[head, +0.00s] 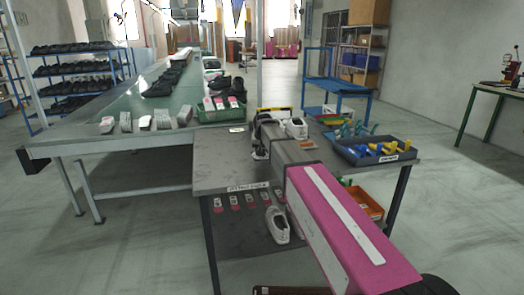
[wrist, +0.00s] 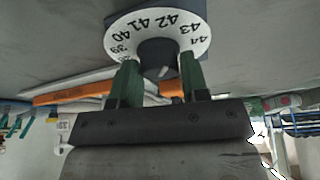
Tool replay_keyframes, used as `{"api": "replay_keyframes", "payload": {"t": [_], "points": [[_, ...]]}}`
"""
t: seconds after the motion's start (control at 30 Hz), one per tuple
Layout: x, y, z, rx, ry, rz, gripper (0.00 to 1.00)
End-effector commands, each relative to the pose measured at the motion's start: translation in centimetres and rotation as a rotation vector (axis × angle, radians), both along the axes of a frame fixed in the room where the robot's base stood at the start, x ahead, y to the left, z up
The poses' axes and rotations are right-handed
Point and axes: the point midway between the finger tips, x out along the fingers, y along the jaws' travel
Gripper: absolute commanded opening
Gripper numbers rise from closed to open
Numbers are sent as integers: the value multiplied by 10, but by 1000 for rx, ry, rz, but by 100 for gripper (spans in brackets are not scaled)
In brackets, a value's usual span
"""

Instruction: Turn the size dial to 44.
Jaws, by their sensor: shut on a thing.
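The size dial (wrist: 197,30) is at the top of the wrist view. It is a white ring with dark numbers; 39, 40, 41, 42, 43 and 44 can be read, with 44 at the right. A dark grey knob (wrist: 157,54) sits in its middle with a small pale mark on its lower edge. My gripper (wrist: 158,80) has its two green fingers on either side of the knob, shut on it. I cannot tell which number the dial is set to. In the head view my pink and grey arm reaches over the table, and the dial cannot be made out.
The grey table (head: 225,172) holds a white shoe (head: 296,128) close to my arm and a dark tray (head: 372,151) with blue and yellow pieces at the right. A green conveyor (head: 135,100) with shoes runs along the left.

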Motion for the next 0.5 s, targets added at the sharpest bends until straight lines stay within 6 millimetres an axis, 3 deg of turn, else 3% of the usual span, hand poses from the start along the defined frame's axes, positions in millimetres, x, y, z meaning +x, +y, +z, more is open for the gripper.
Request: {"api": "replay_keyframes", "payload": {"t": [0.5], "points": [[1, 2, -1, -2, 2, -491, 18]]}}
